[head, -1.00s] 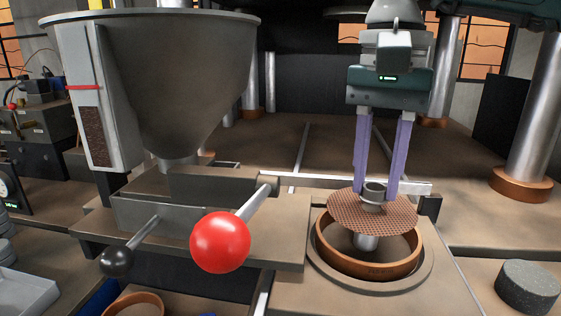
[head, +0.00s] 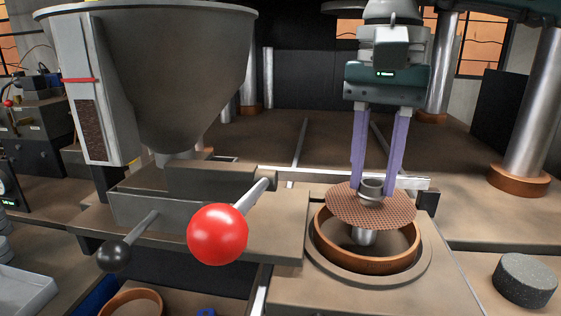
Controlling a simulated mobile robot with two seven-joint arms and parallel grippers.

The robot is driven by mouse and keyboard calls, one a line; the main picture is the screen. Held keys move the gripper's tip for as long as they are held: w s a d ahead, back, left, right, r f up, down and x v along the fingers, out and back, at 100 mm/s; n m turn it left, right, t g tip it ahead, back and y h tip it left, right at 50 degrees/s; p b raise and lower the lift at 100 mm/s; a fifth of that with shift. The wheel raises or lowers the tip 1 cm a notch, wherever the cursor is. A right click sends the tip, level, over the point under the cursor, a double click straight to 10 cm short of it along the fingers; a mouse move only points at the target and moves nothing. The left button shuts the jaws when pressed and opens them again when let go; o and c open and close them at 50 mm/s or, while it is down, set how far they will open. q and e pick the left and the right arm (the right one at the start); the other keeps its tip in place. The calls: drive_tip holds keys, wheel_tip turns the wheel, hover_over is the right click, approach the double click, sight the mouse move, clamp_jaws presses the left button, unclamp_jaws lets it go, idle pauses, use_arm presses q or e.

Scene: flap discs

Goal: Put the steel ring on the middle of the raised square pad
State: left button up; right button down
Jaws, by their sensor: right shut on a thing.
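A small grey steel ring (head: 371,188) stands at the middle of a brown mesh disc (head: 355,212). My right gripper (head: 374,190) comes down from above with its purple fingers on both sides of the ring, shut on it. Part of the ring's side is hidden by a finger. The mesh disc is above an open copper-coloured ring mould (head: 372,268), with a short steel post (head: 364,237) showing beneath the disc. I cannot tell whether the ring rests on the disc or post. I cannot make out a raised square pad for certain. My left gripper is not in view.
A large grey hopper (head: 185,75) stands at left, with a red-knobbed lever (head: 217,234) and a black-knobbed lever (head: 112,256) sticking out in front. A dark round block (head: 525,280) lies at lower right. Steel columns (head: 537,105) stand at the right.

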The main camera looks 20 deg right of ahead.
drive_tip(key=shift+f+b, duration=0.45)
drive_tip(key=shift+f, duration=0.1)
idle(0.4)
drive_tip(key=c, duration=0.5)
unclamp_jaws()
